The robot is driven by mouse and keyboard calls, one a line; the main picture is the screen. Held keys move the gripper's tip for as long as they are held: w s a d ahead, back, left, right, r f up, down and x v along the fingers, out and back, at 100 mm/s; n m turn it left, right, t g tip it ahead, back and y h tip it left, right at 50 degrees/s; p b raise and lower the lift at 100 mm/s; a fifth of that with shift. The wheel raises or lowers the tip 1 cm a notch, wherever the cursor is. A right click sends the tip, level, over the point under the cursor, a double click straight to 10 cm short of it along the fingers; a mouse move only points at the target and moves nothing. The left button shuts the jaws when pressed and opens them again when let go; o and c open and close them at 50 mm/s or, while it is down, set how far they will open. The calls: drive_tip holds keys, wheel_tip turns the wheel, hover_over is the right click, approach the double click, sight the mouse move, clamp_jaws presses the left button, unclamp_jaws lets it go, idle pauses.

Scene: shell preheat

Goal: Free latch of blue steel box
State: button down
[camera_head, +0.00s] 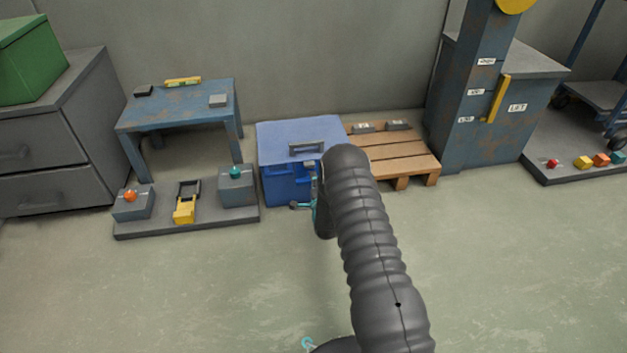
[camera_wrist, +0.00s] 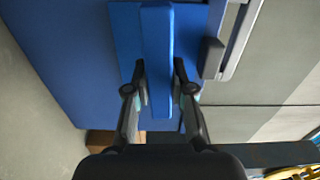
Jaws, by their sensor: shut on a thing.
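The blue steel box (camera_head: 285,135) stands on the floor against the back wall. It has a grey handle (camera_head: 308,148) on its lid, and the same handle shows at the upper right of the wrist view (camera_wrist: 238,42). A raised blue latch bar (camera_wrist: 157,40) on the box lies between the fingers of my gripper (camera_wrist: 160,88), which is shut on it. In the head view my gripper (camera_head: 309,195) is at the box's front right, partly hidden by my arm. My arm hides the box's right front.
A wooden pallet (camera_head: 390,150) lies right of the box. A grey board (camera_head: 160,229) with an orange-knobbed and a teal-knobbed block sits left of it, before a blue table (camera_head: 185,103). A blue lift column (camera_head: 465,110) stands farther right. The floor in front is clear.

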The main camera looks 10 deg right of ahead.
drive_tip(key=shift+m, duration=0.4)
drive_tip(key=shift+f, duration=0.1)
drive_tip(key=c, duration=1)
unclamp_jaws()
drive_tip(key=shift+s, duration=0.1)
drive_tip(key=s, duration=1.2)
drive_tip(key=shift+w, duration=0.15)
